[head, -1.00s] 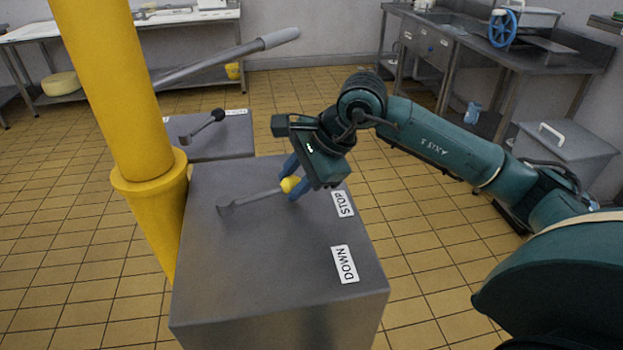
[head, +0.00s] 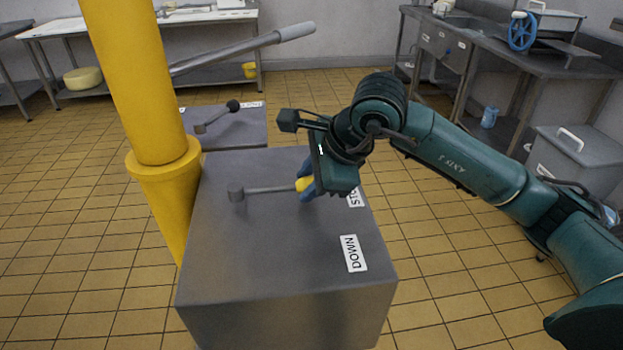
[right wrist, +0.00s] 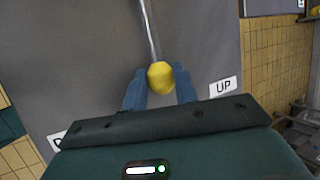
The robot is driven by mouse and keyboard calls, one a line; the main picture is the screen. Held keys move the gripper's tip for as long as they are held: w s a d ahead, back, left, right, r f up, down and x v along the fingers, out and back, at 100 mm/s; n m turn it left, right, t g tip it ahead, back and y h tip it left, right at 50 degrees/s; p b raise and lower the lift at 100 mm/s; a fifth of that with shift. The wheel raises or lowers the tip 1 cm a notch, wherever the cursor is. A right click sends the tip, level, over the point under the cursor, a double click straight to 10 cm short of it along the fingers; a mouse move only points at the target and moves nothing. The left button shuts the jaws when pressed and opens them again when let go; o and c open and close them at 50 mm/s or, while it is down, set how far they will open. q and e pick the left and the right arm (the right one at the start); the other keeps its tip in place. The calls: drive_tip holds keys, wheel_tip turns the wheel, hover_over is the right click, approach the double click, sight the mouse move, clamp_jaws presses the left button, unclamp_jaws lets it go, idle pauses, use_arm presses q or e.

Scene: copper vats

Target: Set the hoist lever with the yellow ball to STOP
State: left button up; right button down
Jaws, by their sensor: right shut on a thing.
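The hoist lever (head: 268,190) is a thin grey rod on a round pivot, on top of a grey metal box (head: 260,260). Its yellow ball (head: 302,184) also shows in the right wrist view (right wrist: 160,77). My right gripper (head: 307,184) is shut on the ball, with blue fingers on both sides of it. The rod points right in the head view, roughly toward the STOP label (head: 354,198), which my gripper partly hides. The DOWN label (head: 354,253) lies nearer the front. The UP label (right wrist: 223,87) shows in the right wrist view. My left gripper is out of view.
A yellow post (head: 140,90) stands left of the box. Behind is a second grey box with a black-balled lever (head: 218,115). A long grey handle (head: 245,50) reaches over it. A steel counter (head: 470,50) and lidded bin (head: 580,155) stand at right.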

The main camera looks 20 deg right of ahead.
drive_tip(key=c, duration=1.1)
unclamp_jaws()
drive_tip(key=shift+r, duration=0.1)
drive_tip(key=v, duration=1.3)
drive_tip(key=shift+s+d, duration=0.1)
